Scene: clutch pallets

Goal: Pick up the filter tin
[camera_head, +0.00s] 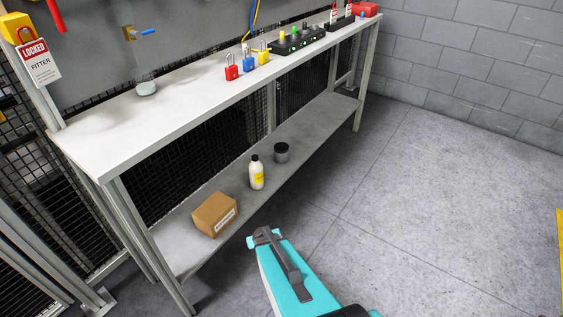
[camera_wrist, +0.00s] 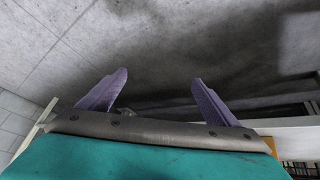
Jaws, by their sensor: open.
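A dark grey round tin (camera_head: 281,153), which looks like the filter tin, stands upright on the lower shelf (camera_head: 245,177) of the bench, just right of and behind a white bottle. My gripper shows in the wrist view (camera_wrist: 159,76), with its two purple fingers spread apart and nothing between them. In the head view, my teal arm end is below and in front of the shelf, apart from the tin. The tin cannot be made out in the wrist view.
The white bottle (camera_head: 256,172) and a cardboard box (camera_head: 215,214) stand on the lower shelf. The bench top (camera_head: 180,97) overhangs it, carrying padlocks (camera_head: 248,60), a pale round item (camera_head: 146,88) and a black panel (camera_head: 298,40).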

